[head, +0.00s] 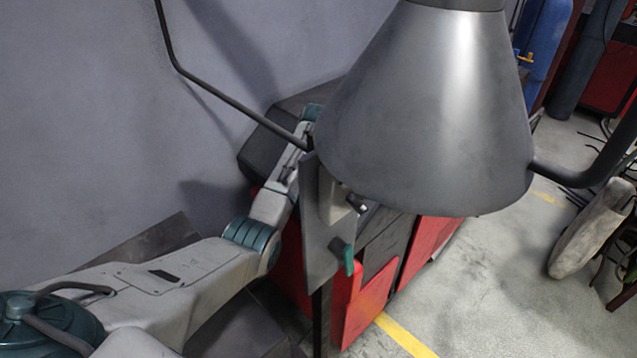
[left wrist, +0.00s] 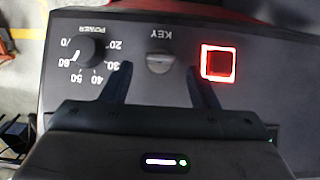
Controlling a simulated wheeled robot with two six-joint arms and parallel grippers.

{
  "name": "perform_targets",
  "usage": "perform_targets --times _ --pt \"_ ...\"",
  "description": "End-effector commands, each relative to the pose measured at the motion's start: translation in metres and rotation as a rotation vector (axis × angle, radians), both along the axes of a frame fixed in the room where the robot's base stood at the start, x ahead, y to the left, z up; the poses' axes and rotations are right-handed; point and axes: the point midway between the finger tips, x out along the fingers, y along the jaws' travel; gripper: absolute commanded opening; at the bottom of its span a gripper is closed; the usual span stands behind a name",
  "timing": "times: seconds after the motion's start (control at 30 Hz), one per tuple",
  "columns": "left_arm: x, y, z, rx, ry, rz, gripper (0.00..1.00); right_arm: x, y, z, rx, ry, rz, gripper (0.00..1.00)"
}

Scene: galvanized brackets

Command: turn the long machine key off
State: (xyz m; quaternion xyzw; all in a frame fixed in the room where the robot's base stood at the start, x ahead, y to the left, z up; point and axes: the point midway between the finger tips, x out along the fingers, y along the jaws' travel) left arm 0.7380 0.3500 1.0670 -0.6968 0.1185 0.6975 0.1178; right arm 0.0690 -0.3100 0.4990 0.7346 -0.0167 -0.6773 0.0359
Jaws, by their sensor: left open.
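In the left wrist view the machine key (left wrist: 159,63) is a small grey piece on a dark control panel (left wrist: 160,25), beside the upside-down label KEY. Its angle is hard to read at this size. My left gripper (left wrist: 160,70) is open, with one dark finger on each side of the key and a gap to it on both sides. I cannot tell how far the fingertips are above the panel. In the head view my left arm reaches in from the left, and the gripper and key are hidden there.
A black POWER knob (left wrist: 91,51) is left of the key, and a red-lit square button (left wrist: 218,64) is right of it, close to one finger. In the head view a large grey cone hood (head: 430,110) hangs over the red machine (head: 365,305).

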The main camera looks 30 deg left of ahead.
Motion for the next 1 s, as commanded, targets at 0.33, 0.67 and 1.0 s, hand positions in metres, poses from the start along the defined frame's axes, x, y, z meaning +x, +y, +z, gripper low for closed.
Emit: perform_targets --times 0.33,0.67,1.0 --pt "0.000 0.000 -0.033 0.000 0.000 0.000 0.55 0.025 -0.001 0.015 -0.001 -0.034 0.001 0.00" --pt "0.000 0.000 -0.034 0.000 0.000 0.000 0.39 0.007 -0.002 0.013 -0.002 -0.010 0.002 0.00" --pt "0.000 0.001 -0.034 -0.004 0.001 0.007 0.10 0.012 -0.002 0.014 -0.002 -0.016 0.001 0.00"
